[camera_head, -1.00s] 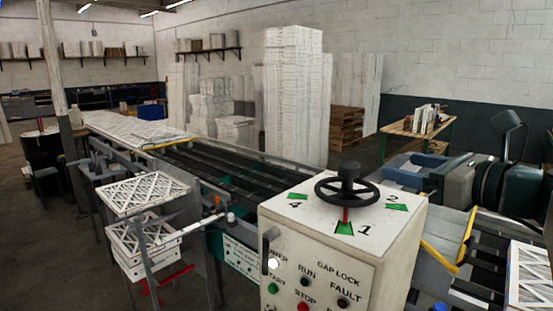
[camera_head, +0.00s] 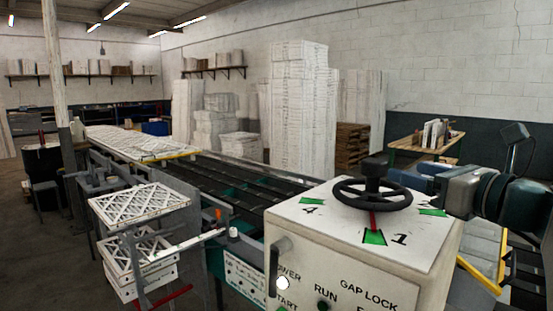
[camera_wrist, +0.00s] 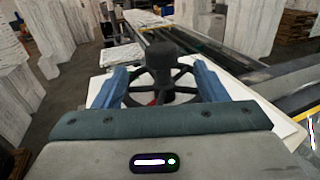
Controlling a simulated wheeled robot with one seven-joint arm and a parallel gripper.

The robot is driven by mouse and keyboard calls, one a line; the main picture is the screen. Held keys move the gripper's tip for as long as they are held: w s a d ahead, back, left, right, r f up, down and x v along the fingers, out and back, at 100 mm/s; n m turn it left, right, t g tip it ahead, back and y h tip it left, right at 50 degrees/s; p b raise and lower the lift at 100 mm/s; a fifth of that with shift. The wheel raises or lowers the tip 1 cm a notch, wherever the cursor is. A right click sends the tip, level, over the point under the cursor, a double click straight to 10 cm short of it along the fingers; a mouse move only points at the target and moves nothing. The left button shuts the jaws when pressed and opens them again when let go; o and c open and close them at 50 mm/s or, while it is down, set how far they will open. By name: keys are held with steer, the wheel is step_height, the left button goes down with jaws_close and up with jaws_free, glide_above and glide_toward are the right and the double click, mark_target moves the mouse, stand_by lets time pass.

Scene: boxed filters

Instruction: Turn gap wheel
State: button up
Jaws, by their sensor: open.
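The gap wheel (camera_head: 372,195) is a black handwheel with spokes and a tall dark hub knob, on top of a white control box (camera_head: 318,215). Its red pointer lies toward the green mark by the number 1 (camera_head: 400,240); a 4 mark is at the left, and the mark at the right is partly hidden by my arm. In the wrist view the wheel (camera_wrist: 160,62) is straight ahead. My gripper (camera_wrist: 160,80) is open, its blue fingers either side of the hub in the picture, overlapping the rim. I cannot tell whether they touch it.
The box front has buttons, a handle (camera_head: 274,262) and GAP LOCK lettering. A conveyor (camera_head: 225,185) runs behind it. Filter frames (camera_head: 140,203) sit on a rack at the left. Tall white stacks (camera_head: 300,110) and a table (camera_head: 425,150) stand at the back.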

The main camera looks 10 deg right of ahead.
mark_target(367, 159)
steer(key=p+x, duration=0.2)
steer(key=x, duration=0.9)
steer(key=shift+w, duration=0.35)
steer(key=shift+c, duration=0.4)
steer(key=c, duration=1.3)
